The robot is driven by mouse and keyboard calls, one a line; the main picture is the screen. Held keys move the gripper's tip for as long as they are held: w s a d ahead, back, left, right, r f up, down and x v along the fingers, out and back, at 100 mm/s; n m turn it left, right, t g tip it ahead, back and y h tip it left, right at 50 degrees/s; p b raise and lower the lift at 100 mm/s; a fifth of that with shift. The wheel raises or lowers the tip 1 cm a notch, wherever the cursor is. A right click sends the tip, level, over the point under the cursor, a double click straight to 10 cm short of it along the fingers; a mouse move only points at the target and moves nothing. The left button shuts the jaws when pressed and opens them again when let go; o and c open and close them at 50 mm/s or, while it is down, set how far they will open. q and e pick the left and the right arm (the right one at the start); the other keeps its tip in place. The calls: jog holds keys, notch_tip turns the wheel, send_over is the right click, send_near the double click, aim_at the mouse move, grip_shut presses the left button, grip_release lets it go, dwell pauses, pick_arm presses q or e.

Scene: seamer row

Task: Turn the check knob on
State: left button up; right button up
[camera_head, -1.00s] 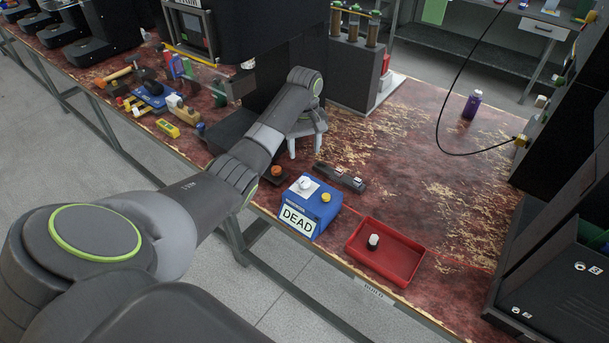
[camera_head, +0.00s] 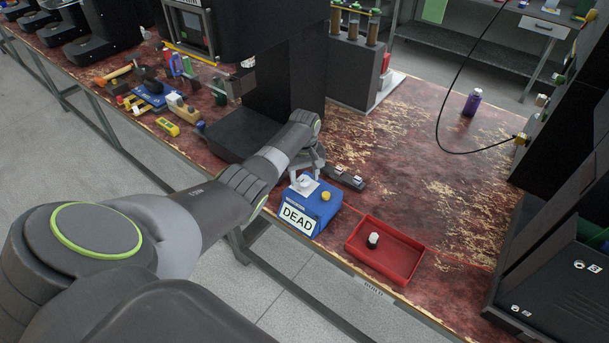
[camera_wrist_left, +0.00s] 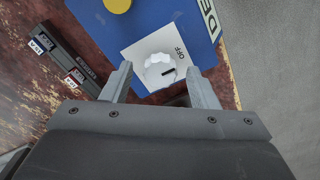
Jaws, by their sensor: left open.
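A white fluted knob (camera_wrist_left: 160,72) sits on a white plate marked OFF on top of a blue box (camera_head: 322,207). A dark mark shows on the knob. The box has a yellow button (camera_head: 325,196) and a sign reading DEAD (camera_head: 297,218). My left gripper (camera_wrist_left: 156,80) is open, with a finger on either side of the knob in the left wrist view. I cannot tell whether the fingers touch it or are still above it. In the head view the left gripper (camera_head: 306,176) is over the box and partly hides the knob. My right gripper is not in view.
A red tray (camera_head: 418,259) with a small black-and-white item (camera_head: 373,240) lies right of the box. A dark switch strip (camera_head: 345,178) lies behind the box. Tools lie at the left, and a purple bottle (camera_head: 472,103) stands at the back right.

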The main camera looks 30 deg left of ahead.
pick_arm(q)
jog(key=shift+c, duration=0.4)
jog(key=c, duration=0.9)
jog(key=shift+m, duration=0.4)
jog(key=m+p, duration=0.1)
jog(key=m, duration=0.1)
jog(key=shift+r+m, duration=0.1)
jog(key=shift+m, duration=0.3)
jog(key=m+p, duration=0.1)
jog(key=m, duration=0.3)
jog(key=shift+m, duration=0.3)
jog(key=m, duration=0.9)
jog(key=shift+m, duration=0.4)
